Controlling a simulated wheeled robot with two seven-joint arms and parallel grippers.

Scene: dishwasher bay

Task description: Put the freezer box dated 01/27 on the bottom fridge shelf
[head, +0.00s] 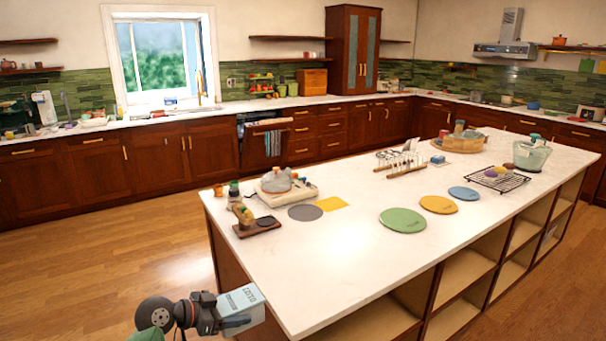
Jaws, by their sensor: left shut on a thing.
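My left gripper (222,313) is at the bottom of the head view, just off the near left corner of the island. It is shut on a pale blue box (244,299) with dark print on its top. The print is too small to read as a date. The box is held tilted, near the island's edge, and the gripper hides part of its left side. No fridge or fridge shelf shows in this view. My right gripper is not in view.
The white-topped island (330,265) fills the middle and right, with open shelves (465,270) below. A wooden stand (256,226), a grey disc (305,212) and a green disc (403,220) lie on it. Wooden floor (100,260) at left is clear.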

